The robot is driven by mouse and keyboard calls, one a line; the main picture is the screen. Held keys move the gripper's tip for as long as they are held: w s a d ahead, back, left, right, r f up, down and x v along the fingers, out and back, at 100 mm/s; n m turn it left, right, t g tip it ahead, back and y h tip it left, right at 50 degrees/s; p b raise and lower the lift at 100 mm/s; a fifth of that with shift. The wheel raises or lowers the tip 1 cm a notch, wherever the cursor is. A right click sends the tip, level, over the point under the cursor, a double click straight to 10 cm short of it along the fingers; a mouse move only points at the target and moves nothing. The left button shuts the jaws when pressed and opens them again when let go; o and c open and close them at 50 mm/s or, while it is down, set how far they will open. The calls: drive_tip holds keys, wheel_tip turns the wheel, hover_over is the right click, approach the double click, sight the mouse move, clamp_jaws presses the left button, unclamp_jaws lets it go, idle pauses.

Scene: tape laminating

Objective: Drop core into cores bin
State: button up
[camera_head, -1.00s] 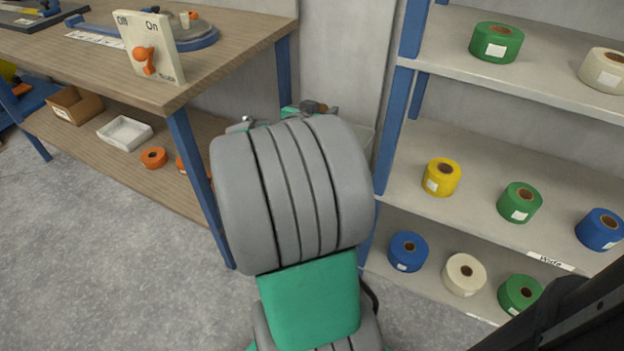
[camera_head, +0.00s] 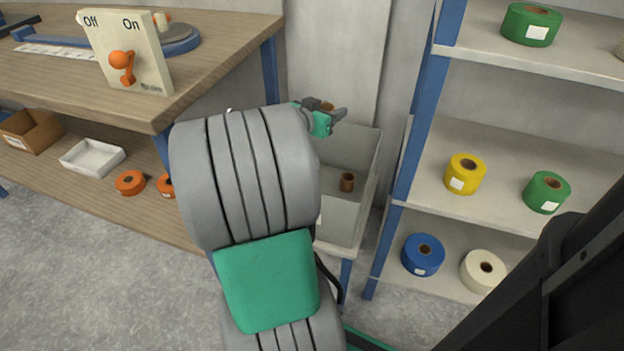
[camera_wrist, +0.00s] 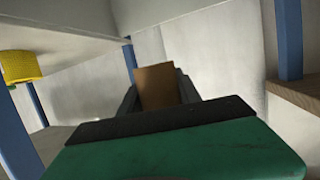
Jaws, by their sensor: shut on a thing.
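My gripper (camera_head: 332,113) is shut on a brown cardboard core (camera_head: 327,106). In the head view it is above the back of the cores bin, partly hidden by my arm. In the wrist view the brown core (camera_wrist: 155,86) stands between the two dark fingers of my gripper (camera_wrist: 158,92). The cores bin (camera_head: 337,217) is a grey open-topped box on a stand between the workbench and the shelf. My arm hides the bin's left side.
The wooden workbench (camera_head: 60,75) with an On/Off switch panel (camera_head: 125,50) is at left. A shelf (camera_head: 500,125) with coloured tape rolls stands close at right, its blue post (camera_head: 415,140) beside the bin. A white tray (camera_head: 92,156) and orange rolls (camera_head: 130,182) sit below the bench.

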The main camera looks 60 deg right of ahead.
wheel_tip(320, 180, down, 6)
drive_tip(key=b, duration=0.3)
drive_tip(key=shift+r, duration=0.25)
drive_tip(key=o, duration=1.4)
drive_tip(key=shift+a, duration=0.15)
drive_tip(key=p+v, duration=0.2)
drive_tip(key=v, duration=0.5)
drive_tip(key=shift+a+r, duration=0.15)
drive_tip(key=shift+a, duration=0.15)
